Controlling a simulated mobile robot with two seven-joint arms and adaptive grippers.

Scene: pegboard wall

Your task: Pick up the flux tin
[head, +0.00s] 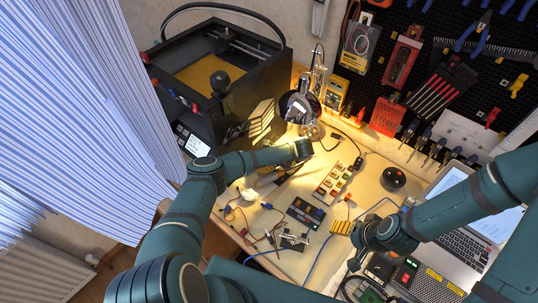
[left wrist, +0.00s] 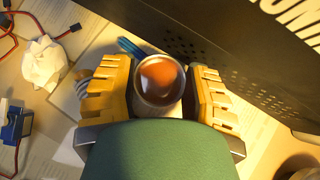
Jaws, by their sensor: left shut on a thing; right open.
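The flux tin (left wrist: 162,82) is a small round metal tin with a shiny rim and an orange-brown top. It shows in the left wrist view, between the yellow ridged fingers of my left gripper (left wrist: 156,92), which is shut on it. I cannot tell whether the tin is clear of the table. In the head view my left arm hides the tin and most of this gripper.
A black 3D printer (head: 190,108) stands close behind my left gripper. White crumpled paper (left wrist: 44,64) and a blue servo (left wrist: 14,124) lie to its left in the wrist view. A lamp (head: 302,105), a power strip (head: 333,182), a black round object (head: 394,178) and a laptop (head: 462,244) crowd the bench.

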